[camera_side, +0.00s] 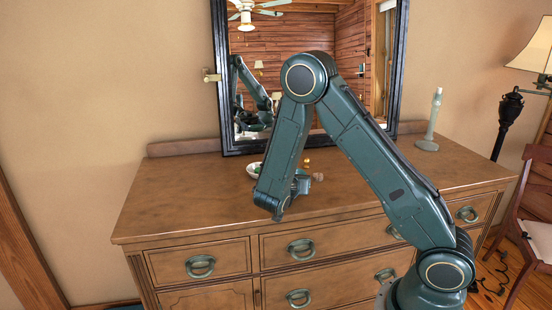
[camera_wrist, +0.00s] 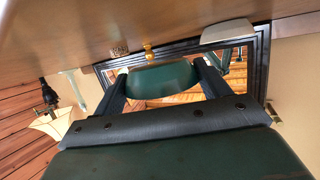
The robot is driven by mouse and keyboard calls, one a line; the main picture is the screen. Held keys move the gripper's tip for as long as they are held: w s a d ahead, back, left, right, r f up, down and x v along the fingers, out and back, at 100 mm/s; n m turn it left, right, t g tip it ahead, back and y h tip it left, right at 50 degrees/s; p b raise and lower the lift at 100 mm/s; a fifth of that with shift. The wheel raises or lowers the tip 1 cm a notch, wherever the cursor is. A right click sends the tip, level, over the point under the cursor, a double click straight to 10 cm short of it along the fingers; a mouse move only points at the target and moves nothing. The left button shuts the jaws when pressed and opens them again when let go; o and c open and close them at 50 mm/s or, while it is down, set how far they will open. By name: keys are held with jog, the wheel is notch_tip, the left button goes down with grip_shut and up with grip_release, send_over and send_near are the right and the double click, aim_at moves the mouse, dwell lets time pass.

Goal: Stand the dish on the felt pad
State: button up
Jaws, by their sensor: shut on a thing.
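My gripper (camera_wrist: 162,72) is shut on a dark green, rounded thing, which I take to be the dish (camera_wrist: 160,82). In the wrist view it spans the gap between the two fingers, seen nearly edge-on. In the side view my forearm hides most of the gripper and the dish, low over the dresser top. I cannot make out whether the dish touches the dresser. I cannot pick out the felt pad in either view; it may be hidden behind my arm.
The wooden dresser top (camera_side: 185,190) is clear at left. A pale bowl (camera_side: 254,168) stands near the mirror, left of my forearm. A small brown item (camera_side: 318,177) and a brass piece (camera_side: 307,162) are close by. A pale candlestick (camera_side: 432,122) stands at right. The framed mirror (camera_side: 222,80) rises behind.

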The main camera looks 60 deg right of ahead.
jog(key=shift+f, duration=1.55)
jog(key=shift+f, duration=0.15)
jog(key=o, duration=1)
jog(key=shift+a, duration=0.1)
jog(key=shift+v, duration=6.85)
jog(key=shift+w, duration=0.1)
